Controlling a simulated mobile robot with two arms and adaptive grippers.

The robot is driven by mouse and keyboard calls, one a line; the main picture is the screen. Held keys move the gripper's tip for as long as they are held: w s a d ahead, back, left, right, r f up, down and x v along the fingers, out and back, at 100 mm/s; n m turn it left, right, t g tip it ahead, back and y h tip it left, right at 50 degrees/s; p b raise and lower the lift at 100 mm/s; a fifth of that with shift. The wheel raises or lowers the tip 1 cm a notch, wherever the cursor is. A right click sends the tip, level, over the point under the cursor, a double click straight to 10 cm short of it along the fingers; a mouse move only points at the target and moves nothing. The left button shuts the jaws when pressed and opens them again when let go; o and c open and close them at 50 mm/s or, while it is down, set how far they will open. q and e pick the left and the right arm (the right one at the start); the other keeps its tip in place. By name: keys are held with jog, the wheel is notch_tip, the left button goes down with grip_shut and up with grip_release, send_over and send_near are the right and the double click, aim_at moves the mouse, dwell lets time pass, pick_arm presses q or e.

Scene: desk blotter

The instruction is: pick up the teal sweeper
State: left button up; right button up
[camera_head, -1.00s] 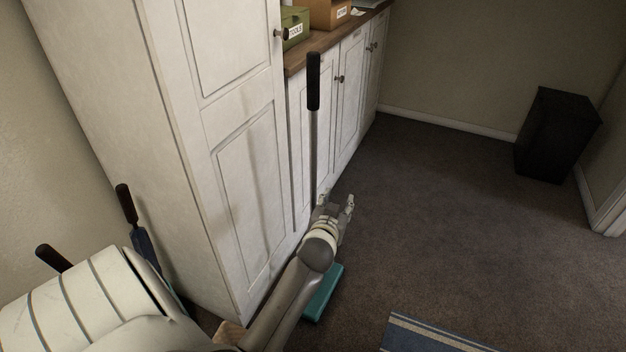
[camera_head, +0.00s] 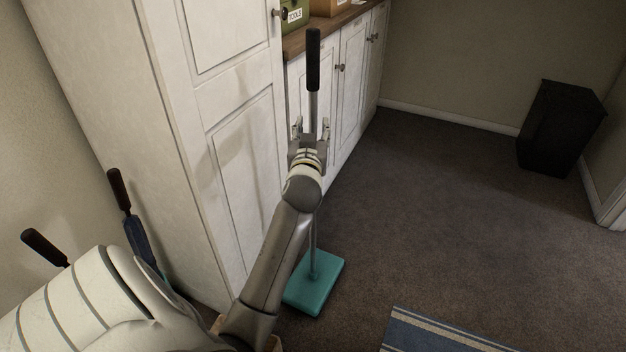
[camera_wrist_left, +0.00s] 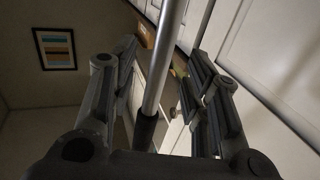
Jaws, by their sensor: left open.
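The teal sweeper stands upright on the carpet by the white cabinets. Its flat teal base (camera_head: 322,287) is on the floor, and its grey pole leads up to a black grip (camera_head: 313,60). My left gripper (camera_head: 311,127) is open at the pole, a little below the black grip. In the left wrist view the pole (camera_wrist_left: 165,62) runs between the two spread fingers, with a gap on each side. My forearm and gripper hide part of the pole in the head view. My right gripper is not in view.
Tall white cabinet (camera_head: 232,130) stands close on the left, with low cupboards (camera_head: 352,85) behind the pole. Two more dark handles (camera_head: 118,188) lean at the far left. A black bin (camera_head: 558,128) stands back right. A blue rug (camera_head: 440,335) lies in front. The carpet between is clear.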

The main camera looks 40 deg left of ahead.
aim_at(313, 122)
pick_arm(q)
jog(key=x, duration=0.4)
jog(key=shift+w+a+b, duration=0.25)
jog(key=shift+a+b, duration=0.1)
jog(key=shift+b, duration=0.05)
jog(key=shift+c, duration=0.2)
grip_shut()
jog(key=shift+r, duration=0.1)
